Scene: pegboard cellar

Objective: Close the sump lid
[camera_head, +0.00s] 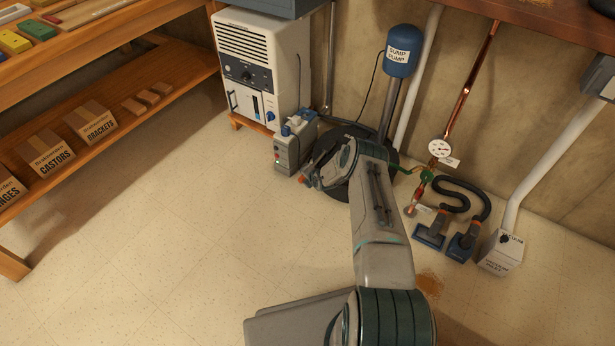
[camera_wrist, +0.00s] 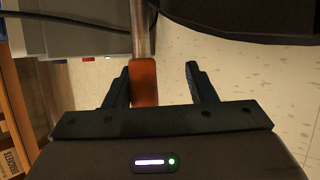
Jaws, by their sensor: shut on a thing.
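The sump lid (camera_head: 338,193) looks like a dark round disc at the foot of the blue sump pump (camera_head: 402,52) in the head view. My forearm and wrist cover much of it, so I cannot tell how far it is open. In the wrist view a broad dark curved shape (camera_wrist: 245,18), perhaps the lid, fills the upper right. My gripper (camera_wrist: 160,72) is shut on an orange grip (camera_wrist: 145,80) at the end of a metal bar (camera_wrist: 139,30). The orange grip lies against the left finger. In the head view my gripper (camera_head: 306,178) is at the disc's left side.
A small grey box unit (camera_head: 290,150) stands just left of my gripper, before a white dehumidifier-like cabinet (camera_head: 262,60). Vacuum hoses and heads (camera_head: 430,236) and a white vacuum inlet box (camera_head: 501,252) lie to the right. The floor at left is clear up to the wooden shelving (camera_head: 120,110).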

